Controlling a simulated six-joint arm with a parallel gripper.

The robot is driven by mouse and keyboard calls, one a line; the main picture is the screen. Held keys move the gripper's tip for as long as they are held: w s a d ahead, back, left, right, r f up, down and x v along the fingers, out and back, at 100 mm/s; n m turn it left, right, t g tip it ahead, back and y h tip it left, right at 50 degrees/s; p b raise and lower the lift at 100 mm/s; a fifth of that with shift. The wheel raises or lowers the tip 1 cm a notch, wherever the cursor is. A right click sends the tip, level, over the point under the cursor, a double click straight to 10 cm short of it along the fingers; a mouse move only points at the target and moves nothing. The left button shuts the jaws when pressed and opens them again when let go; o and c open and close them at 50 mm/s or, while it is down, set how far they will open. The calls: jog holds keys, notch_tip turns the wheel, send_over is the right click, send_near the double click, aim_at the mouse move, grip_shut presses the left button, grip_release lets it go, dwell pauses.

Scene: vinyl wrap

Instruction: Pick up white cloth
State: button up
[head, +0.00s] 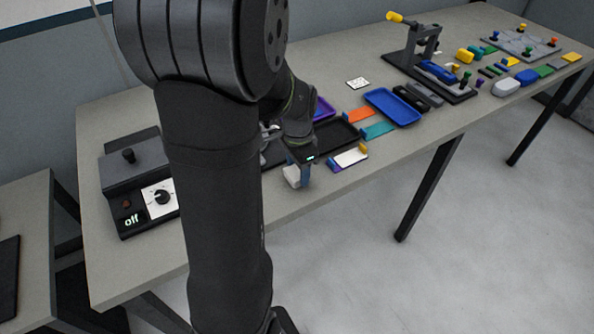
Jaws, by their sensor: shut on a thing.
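My gripper (302,178) points down near the front edge of the table, left of the middle of the head view. A small white piece (290,176), which looks like the white cloth, is at its fingertips. The gripper is shut on it. My arm hides part of the table behind. I cannot tell whether the cloth touches the table.
A control box with a dial (160,197) stands at the left. The table's front edge is close.

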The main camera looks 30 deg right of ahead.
aim_at(298, 171)
jog(key=shift+r, duration=0.65)
notch_tip(298, 171, up, 3)
jog(key=shift+f, duration=0.1)
jog(key=s+d+r, duration=0.3)
jog(key=s+r, duration=0.3)
jog(key=s, duration=0.5)
jog(key=shift+d+r, duration=0.3)
jog(key=shift+r, duration=0.1)
